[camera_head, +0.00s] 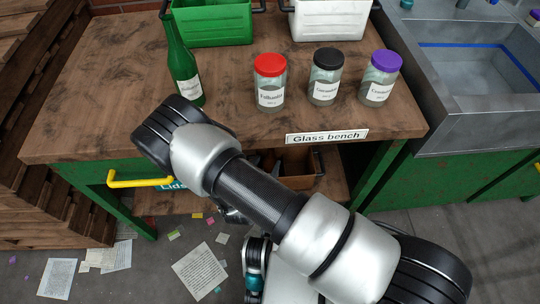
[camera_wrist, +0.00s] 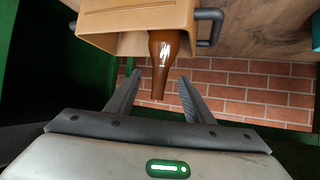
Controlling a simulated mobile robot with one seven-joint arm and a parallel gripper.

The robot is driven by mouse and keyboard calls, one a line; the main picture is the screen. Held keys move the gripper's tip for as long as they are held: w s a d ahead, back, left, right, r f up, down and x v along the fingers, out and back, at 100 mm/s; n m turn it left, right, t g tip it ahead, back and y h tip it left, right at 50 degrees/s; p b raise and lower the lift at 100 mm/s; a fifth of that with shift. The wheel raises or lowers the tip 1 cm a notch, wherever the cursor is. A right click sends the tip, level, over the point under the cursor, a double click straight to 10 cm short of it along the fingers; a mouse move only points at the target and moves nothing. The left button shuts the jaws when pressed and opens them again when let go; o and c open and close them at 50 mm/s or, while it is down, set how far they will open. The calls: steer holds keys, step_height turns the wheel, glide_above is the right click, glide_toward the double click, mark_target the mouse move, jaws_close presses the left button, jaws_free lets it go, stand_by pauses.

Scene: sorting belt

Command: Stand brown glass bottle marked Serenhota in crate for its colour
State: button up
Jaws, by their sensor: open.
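In the wrist view, a brown glass bottle (camera_wrist: 164,50) shows its shoulder and neck, with the mouth towards my gripper (camera_wrist: 159,78). Its lower part is hidden at the tan-brown crate (camera_wrist: 110,42), and no label shows. My gripper is open, one finger on each side of the neck, with visible gaps. I cannot tell whether the bottle stands on the crate floor. In the head view, the brown crate (camera_head: 298,163) is partly visible on the shelf under the bench; my arm and the bench top hide the gripper and bottle there.
On the bench (camera_head: 130,60) stand a green bottle (camera_head: 181,65) and jars with red (camera_head: 270,82), black (camera_head: 325,77) and purple (camera_head: 379,78) lids. A green crate (camera_head: 212,25) and white crate (camera_head: 330,22) are at the back. A yellow handle (camera_head: 140,180) juts from the front.

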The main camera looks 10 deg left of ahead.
steer(key=p+v, duration=0.1)
steer(key=v, duration=0.4)
steer(key=shift+s+r, duration=0.1)
steer(key=shift+s, duration=0.05)
